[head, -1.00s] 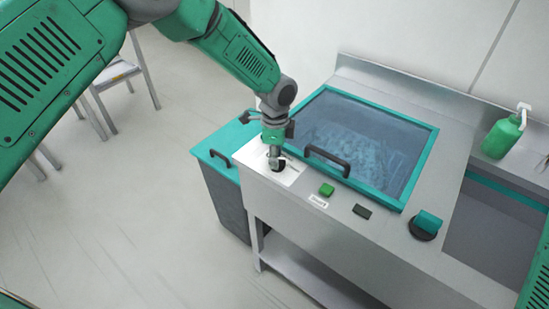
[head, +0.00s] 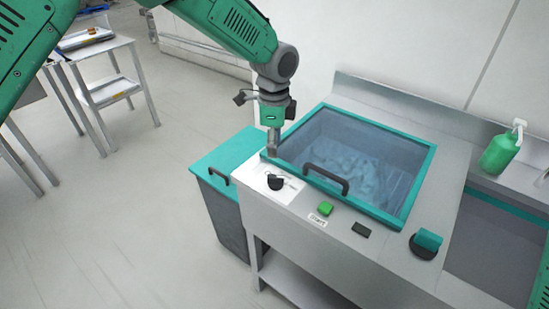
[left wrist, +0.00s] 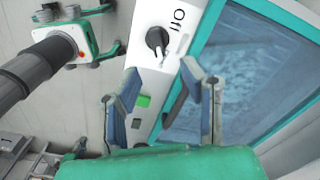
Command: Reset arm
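My left gripper (head: 271,150) is above the front left corner of a fryer-like counter unit, apart from the black knob (head: 276,183). In the left wrist view its two fingers (left wrist: 163,95) are spread, with nothing between them. The knob (left wrist: 157,40) sits on a white plate with the word "Off" beside it, beyond the fingertips. My right gripper is in neither view; only a green piece of my right arm shows at the right edge of the head view.
A blue glass lid (head: 355,155) with a teal frame and black handle (head: 326,179) is closed on the counter. A green bottle (head: 501,150) stands right. A teal-topped bin (head: 225,157) stands left.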

